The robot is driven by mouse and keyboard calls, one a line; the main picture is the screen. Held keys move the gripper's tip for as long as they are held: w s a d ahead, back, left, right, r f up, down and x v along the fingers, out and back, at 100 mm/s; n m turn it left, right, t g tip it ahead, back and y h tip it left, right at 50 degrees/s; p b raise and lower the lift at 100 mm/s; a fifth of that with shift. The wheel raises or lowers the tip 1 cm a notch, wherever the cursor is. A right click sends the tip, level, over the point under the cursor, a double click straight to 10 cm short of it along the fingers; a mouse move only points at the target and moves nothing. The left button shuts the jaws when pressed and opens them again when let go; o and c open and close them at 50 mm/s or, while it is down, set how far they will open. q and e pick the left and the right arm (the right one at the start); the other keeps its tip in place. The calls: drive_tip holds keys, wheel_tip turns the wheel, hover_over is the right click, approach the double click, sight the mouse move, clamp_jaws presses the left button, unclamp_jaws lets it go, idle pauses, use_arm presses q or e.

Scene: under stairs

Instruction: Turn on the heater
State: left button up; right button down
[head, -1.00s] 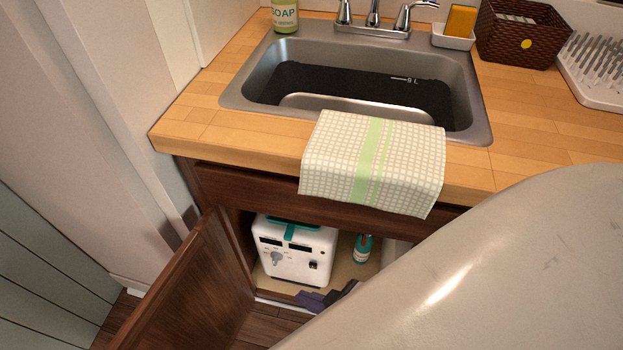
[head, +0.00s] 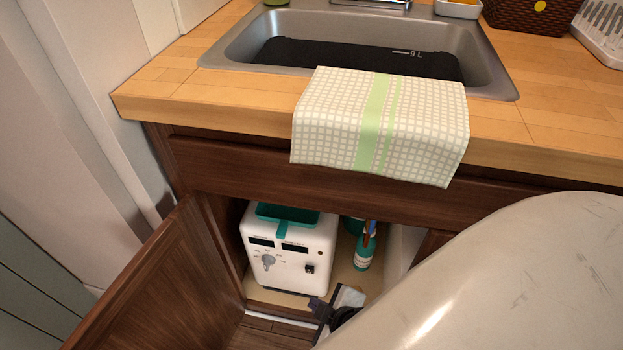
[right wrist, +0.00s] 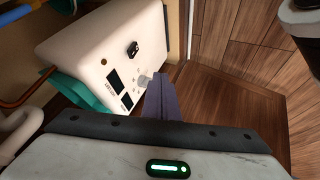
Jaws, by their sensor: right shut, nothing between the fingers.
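The heater (head: 289,251) is a white box with a teal top, standing upright inside the open cabinet under the sink. Its front has a grey round knob (head: 268,262), dark displays and a small black switch (head: 309,269). My right gripper (head: 318,308) is low in front of the cabinet, just below and right of the heater's front. In the right wrist view its purple fingers (right wrist: 158,85) are shut and empty, with their tips close to the knob (right wrist: 146,80); I cannot tell whether they touch. The switch (right wrist: 132,49) also shows there. My left gripper is out of view.
The brown cabinet door (head: 150,285) stands open on the left. A teal bottle (head: 364,252) stands right of the heater inside. A checked towel (head: 340,125) hangs over the counter edge (head: 210,117) above the opening. My right arm covers the lower right.

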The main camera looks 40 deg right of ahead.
sight(310, 270)
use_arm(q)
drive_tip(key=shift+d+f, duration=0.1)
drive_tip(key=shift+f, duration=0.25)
use_arm(e)
drive_tip(key=shift+w+d+f+h, duration=0.2)
drive_tip(key=shift+d+f+h, duration=0.1)
drive_tip(key=shift+d, duration=0.15)
drive_tip(key=shift+w+d+f+h, duration=0.15)
drive_tip(key=shift+d+f+h, duration=0.1)
drive_tip(key=shift+d, duration=0.15)
drive_tip(key=shift+f, duration=0.1)
use_arm(q)
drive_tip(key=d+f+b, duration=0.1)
drive_tip(key=b, duration=0.1)
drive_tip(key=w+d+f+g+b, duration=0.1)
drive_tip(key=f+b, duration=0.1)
drive_tip(key=b, duration=0.1)
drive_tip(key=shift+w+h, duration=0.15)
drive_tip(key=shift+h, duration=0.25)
use_arm(e)
drive_tip(key=w+d+f, duration=0.4)
drive_tip(key=w+f, duration=0.2)
drive_tip(key=w, duration=0.3)
drive_tip(key=shift+f, duration=0.4)
